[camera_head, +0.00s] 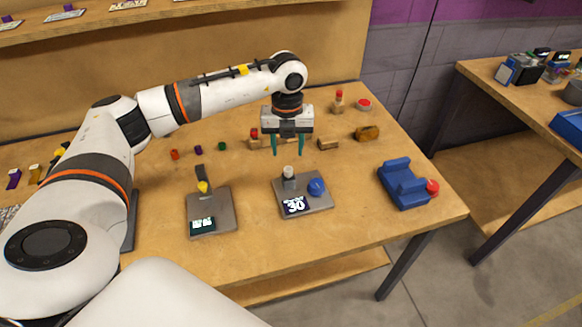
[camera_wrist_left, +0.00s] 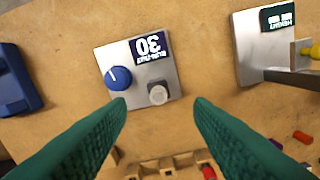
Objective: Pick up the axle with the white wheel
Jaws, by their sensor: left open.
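A short white-topped piece (camera_head: 288,172) stands on the back of a grey plate (camera_head: 316,203); it may be the axle with the white wheel. The left wrist view shows its round white top (camera_wrist_left: 158,95) from above, at a dark square block. My left gripper (camera_head: 288,150) is open and empty, its teal fingers pointing down. It is above and a little behind the white-topped piece in the head view. In the left wrist view the piece lies between the fingertips (camera_wrist_left: 160,106). My right gripper is not in view.
The plate carries a blue knob (camera_head: 317,187) and a "30" label. A second plate (camera_head: 222,214) with a yellow-topped part is to the left. A slotted wooden block (camera_head: 265,143) with a red-topped piece is behind the gripper. A blue fixture (camera_head: 403,184) stands right.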

